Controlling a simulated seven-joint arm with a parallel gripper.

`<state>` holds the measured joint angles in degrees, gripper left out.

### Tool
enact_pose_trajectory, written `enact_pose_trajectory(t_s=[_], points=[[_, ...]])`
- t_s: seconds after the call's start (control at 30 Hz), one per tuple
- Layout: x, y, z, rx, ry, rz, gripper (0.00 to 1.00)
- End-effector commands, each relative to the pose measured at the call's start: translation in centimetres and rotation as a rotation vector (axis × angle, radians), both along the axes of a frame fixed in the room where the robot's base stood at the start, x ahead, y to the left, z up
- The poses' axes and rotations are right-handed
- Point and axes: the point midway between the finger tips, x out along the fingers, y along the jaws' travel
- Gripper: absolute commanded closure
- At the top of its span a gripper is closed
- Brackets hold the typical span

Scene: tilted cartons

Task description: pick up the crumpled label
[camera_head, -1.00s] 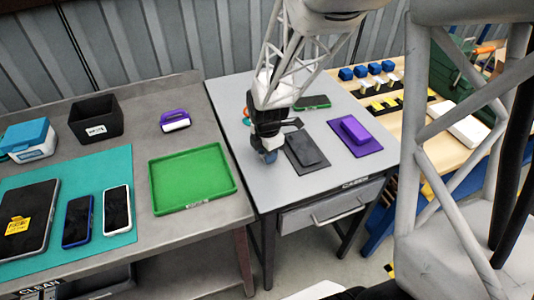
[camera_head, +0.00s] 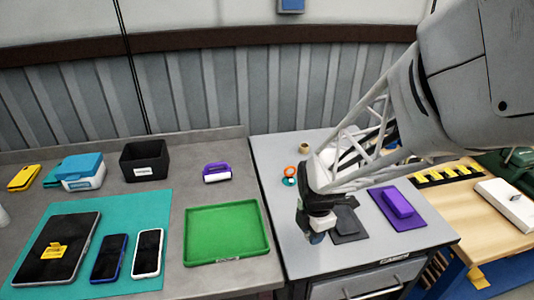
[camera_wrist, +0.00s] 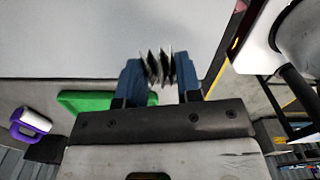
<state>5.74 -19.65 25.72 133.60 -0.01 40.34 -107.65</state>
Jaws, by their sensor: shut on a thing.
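The crumpled label (camera_wrist: 158,66) is a small, pleated, dark-and-pale piece between the blue fingertips in the wrist view. My gripper (camera_wrist: 160,76) is shut on it. In the head view my gripper (camera_head: 316,237) points down at the front left of the grey table (camera_head: 285,225), just left of a dark pad. The label cannot be made out there, and the gap between its underside and the tabletop is unclear.
The dark pad (camera_head: 347,224) and a purple mat with a block (camera_head: 398,202) lie right of my gripper. A green tray (camera_head: 226,236) is on the left bench, with phones and a tablet (camera_head: 57,250) beyond. An orange-and-teal item (camera_head: 290,174) stands behind my gripper.

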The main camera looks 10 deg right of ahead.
Motion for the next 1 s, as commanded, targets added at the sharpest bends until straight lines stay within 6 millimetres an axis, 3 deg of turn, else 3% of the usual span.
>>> enact_pose_trajectory(t_s=[0.4,0.7,1.0], points=[[-5.3,0.5,0.5,0.000,-0.001,0.000,0.89],[-6.8,0.7,0.6,0.000,0.000,0.000,0.89],[-6.9,0.7,0.6,0.000,0.000,0.000,0.89]])
